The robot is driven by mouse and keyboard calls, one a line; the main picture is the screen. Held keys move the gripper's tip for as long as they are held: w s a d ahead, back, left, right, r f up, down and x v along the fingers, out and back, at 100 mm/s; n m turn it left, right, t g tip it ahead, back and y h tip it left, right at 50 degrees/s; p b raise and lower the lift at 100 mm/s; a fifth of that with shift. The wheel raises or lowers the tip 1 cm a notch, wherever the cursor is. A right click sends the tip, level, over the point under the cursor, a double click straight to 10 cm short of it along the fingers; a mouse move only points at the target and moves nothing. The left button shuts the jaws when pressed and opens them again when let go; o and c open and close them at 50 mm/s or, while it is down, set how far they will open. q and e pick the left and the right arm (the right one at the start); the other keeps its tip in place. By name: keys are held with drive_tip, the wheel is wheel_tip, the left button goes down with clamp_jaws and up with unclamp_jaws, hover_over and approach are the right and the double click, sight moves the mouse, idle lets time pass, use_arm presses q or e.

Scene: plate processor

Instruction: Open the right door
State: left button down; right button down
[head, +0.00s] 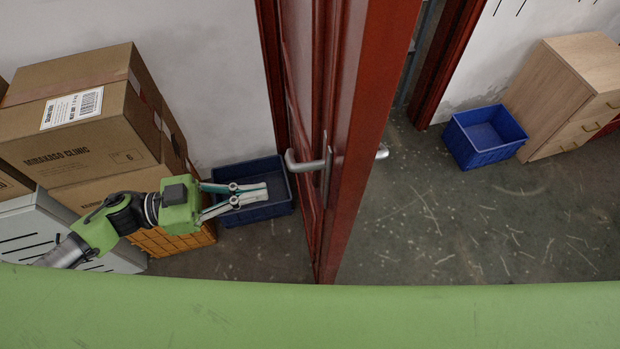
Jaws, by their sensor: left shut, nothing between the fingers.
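A dark red door (361,130) stands swung out from its frame, edge toward me, with open floor visible to the right of it. A silver lever handle (308,163) sticks out to the left from the door's left face. Part of another handle (382,151) shows on its other side. My left gripper (264,193) is to the left of the door, apart from the handle and a little below it in the picture. Its fingers point right and are shut with nothing between them. My right gripper is out of view.
A dark blue bin (275,209) and an orange crate (180,240) sit under my left gripper. A blue bin (484,136) and wooden drawers (566,95) stand right.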

sight(323, 181)
use_arm(q)
drive_tip(key=p+x, duration=0.2)
drive_tip(key=x, duration=0.7)
drive_tip(key=shift+w+d+r+p, duration=0.1)
drive_tip(key=shift+w+d+p, duration=0.05)
drive_tip(key=shift+d+p, duration=0.15)
drive_tip(key=shift+d, duration=0.3)
drive_tip(key=shift+w+d, duration=0.1)
drive_tip(key=shift+d, duration=0.1)
